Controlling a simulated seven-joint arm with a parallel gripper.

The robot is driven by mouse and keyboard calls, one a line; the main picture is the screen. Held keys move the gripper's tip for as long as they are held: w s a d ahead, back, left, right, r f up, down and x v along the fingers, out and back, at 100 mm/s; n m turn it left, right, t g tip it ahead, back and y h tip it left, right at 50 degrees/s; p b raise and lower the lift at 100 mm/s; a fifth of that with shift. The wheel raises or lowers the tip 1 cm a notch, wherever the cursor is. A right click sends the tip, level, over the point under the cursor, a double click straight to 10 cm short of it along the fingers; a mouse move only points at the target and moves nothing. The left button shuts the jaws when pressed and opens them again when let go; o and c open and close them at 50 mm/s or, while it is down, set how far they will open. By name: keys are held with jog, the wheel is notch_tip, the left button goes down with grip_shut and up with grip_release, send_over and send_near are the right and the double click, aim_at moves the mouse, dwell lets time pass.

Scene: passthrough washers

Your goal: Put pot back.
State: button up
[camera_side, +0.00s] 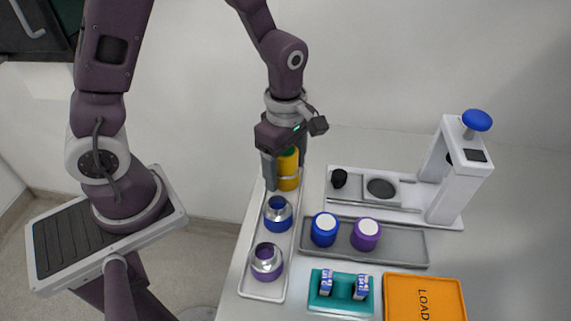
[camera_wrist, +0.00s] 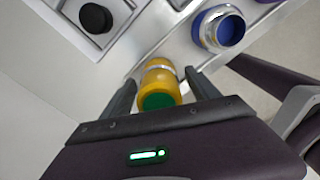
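The yellow pot (camera_side: 288,170) has a silver band and a green top. It is at the far end of the long white tray (camera_side: 262,297) and looks upright there; whether its base touches the tray is hard to tell. My gripper (camera_side: 286,178) points down with its fingers on either side of the pot. In the wrist view the yellow pot (camera_wrist: 158,78) lies between my gripper's fingers (camera_wrist: 162,76), with narrow gaps showing beside it, so the gripper looks open. A blue pot (camera_side: 278,214) and a purple pot (camera_side: 267,262), both uncapped with silver necks, stand nearer in the tray.
A grey tray (camera_side: 405,247) holds a blue cap (camera_side: 324,229) and a purple cap (camera_side: 365,234). Behind it stands a white press (camera_side: 455,180) with a blue knob. A teal holder (camera_side: 340,303) and an orange LOAD tray (camera_side: 424,298) lie in front.

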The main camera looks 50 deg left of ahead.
jog(key=shift+r, duration=0.1)
jog(key=shift+m, duration=0.5)
jog(key=r, duration=1.3)
jog(key=shift+s+a, duration=0.1)
jog(key=shift+s, duration=0.2)
jog(key=s+a+r+m+t, duration=0.1)
jog(key=s+r+m+t, duration=0.1)
jog(key=s+m, duration=0.4)
jog(key=s+a+r+m+t, duration=0.1)
jog(key=s+r+m+t, duration=0.2)
jog(key=s+m, duration=0.4)
jog(key=shift+r+m+t, duration=0.3)
jog(key=shift+r+m, duration=0.35)
jog(key=shift+m, duration=2.85)
jog(key=shift+w+a, duration=0.1)
